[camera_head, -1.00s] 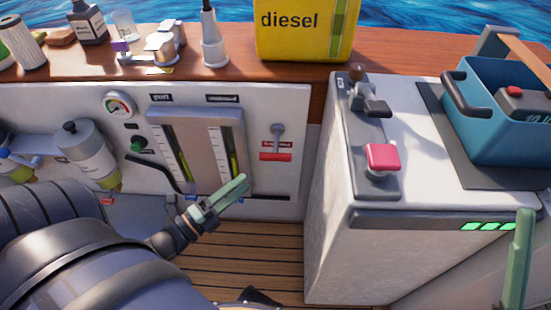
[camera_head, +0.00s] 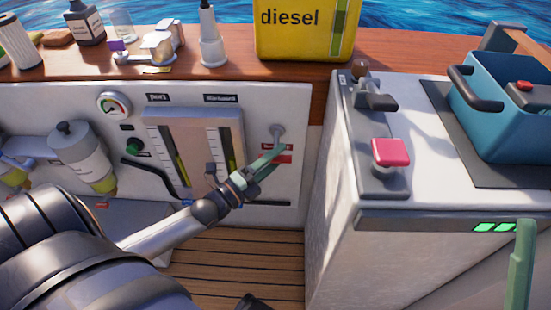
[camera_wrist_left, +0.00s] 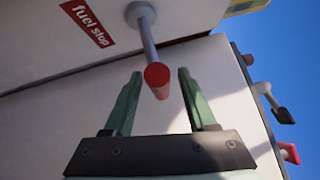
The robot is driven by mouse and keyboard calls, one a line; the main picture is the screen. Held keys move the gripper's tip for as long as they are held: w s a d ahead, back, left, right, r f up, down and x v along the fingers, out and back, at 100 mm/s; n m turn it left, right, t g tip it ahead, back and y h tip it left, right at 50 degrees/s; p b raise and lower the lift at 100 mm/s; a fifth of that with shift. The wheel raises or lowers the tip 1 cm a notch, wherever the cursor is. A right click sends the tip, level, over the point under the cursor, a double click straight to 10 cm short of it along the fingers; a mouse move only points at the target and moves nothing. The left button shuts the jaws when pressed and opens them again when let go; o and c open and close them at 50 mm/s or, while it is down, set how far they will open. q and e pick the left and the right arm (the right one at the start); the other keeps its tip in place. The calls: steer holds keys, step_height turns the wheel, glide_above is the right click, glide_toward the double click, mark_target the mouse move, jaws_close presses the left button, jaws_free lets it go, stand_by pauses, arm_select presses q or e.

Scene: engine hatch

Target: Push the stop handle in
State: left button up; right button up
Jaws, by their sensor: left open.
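The stop handle is a thin grey rod with a red grip (camera_wrist_left: 157,76), standing out from a round mount on the white panel beside a red "fuel stop" label (camera_wrist_left: 87,22). In the head view the grip (camera_head: 284,159) is partly hidden by my left gripper (camera_head: 277,157). The left gripper is open. In the left wrist view its green fingers (camera_wrist_left: 160,74) show on either side of the red grip, with gaps and no visible contact. A green finger of my right gripper (camera_head: 519,268) shows at the lower right; its opening cannot be seen.
Left of the handle are two gauge columns (camera_head: 195,112), a round dial (camera_head: 114,105) and a bent black lever (camera_head: 148,172). A white console (camera_head: 430,150) with a pink-knobbed control (camera_head: 390,152) stands to the right. A yellow diesel can (camera_head: 300,35) sits on the ledge above.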

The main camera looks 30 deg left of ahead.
arm_select(q)
steer(key=shift+c, duration=0.4)
jaws_close()
stand_by(1.0)
